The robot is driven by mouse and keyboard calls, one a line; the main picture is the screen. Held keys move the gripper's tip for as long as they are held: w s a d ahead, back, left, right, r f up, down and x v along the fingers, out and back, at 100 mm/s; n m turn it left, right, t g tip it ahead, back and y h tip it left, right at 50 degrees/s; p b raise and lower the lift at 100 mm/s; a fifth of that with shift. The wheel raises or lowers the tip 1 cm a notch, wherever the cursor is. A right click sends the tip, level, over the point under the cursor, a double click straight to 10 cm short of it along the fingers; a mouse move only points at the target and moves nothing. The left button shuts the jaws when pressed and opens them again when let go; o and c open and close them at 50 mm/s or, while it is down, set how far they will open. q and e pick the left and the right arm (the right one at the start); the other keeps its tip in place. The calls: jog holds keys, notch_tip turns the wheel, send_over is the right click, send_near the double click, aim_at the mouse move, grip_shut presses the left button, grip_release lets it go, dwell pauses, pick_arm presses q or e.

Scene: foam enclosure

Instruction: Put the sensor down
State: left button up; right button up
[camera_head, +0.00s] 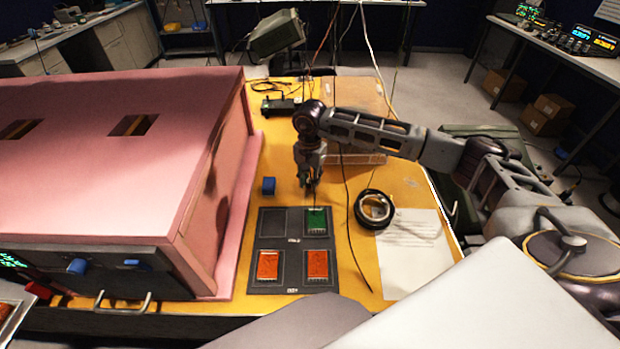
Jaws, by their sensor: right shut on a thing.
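My right gripper (311,188) points down over the far right compartment of a dark grey tray (291,254) on the yellow table. It is shut on what looks like the green sensor (317,221), which shows just below the fingertips. The grip itself is too small to make out. The green sensor lies flat at the far right compartment; I cannot tell whether it touches the tray floor. Orange squares lie in the near left (268,266) and near right (317,265) compartments. The far left compartment is empty. My left gripper is not in view.
A large pink foam enclosure (110,150) stands left of the tray. A black cable coil (374,209) and white paper (414,252) lie to the right. A clear box is behind my right gripper.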

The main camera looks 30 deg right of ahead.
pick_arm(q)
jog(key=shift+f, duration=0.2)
pick_arm(e)
jog(key=shift+f, duration=0.15)
jog(key=o, duration=1)
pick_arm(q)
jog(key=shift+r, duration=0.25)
pick_arm(e)
jog(key=shift+r, duration=0.25)
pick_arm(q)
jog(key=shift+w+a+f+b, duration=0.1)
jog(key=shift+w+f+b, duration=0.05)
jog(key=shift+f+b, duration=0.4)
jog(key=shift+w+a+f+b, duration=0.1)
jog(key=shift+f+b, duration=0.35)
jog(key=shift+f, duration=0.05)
pick_arm(e)
jog(key=shift+r, duration=5.9)
